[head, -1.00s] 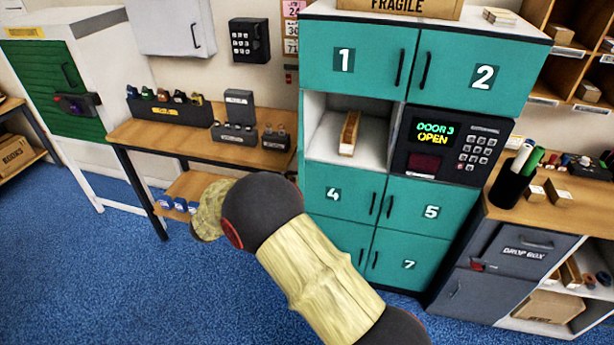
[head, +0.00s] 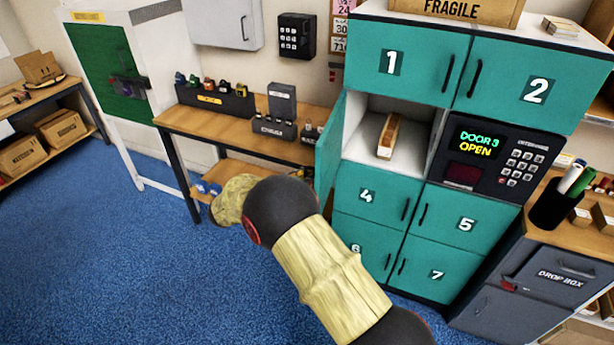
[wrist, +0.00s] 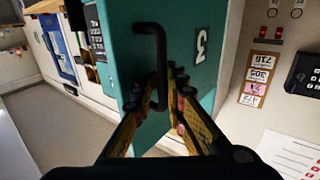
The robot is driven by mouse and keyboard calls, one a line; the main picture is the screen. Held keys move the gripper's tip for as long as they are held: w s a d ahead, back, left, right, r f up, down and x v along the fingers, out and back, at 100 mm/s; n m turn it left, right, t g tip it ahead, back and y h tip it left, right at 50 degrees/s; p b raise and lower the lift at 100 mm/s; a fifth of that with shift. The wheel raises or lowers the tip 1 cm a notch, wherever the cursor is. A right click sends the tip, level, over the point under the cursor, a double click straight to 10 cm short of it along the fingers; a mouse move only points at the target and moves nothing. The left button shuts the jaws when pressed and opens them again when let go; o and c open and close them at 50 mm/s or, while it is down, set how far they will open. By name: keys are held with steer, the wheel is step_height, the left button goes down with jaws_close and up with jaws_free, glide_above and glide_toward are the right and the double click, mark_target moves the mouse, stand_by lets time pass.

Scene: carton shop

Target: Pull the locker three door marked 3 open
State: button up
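The teal locker three door (head: 330,148) stands swung out at the left edge of its open compartment (head: 364,155) in the head view. In the wrist view the door (wrist: 195,25) shows its upside-down 3 and a black bar handle (wrist: 158,60). My gripper (wrist: 158,92) has its two fingers apart, one on each side of the handle's lower part in the picture. A gap shows between the fingers; whether either touches the handle I cannot tell. In the head view my arm hides the gripper.
A long wooden-coloured item (head: 389,136) lies in the compartment. The keypad panel (head: 496,157) reads "DOOR 3 OPEN". Doors 1, 2, 4, 5 and 7 are shut. A wooden bench (head: 240,128) with small items stands left of the locker. Blue carpet (head: 110,260) is clear at left.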

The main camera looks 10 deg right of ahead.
steer(key=shift+o, duration=0.2)
steer(key=shift+r, duration=0.1)
steer(key=v, duration=1.2)
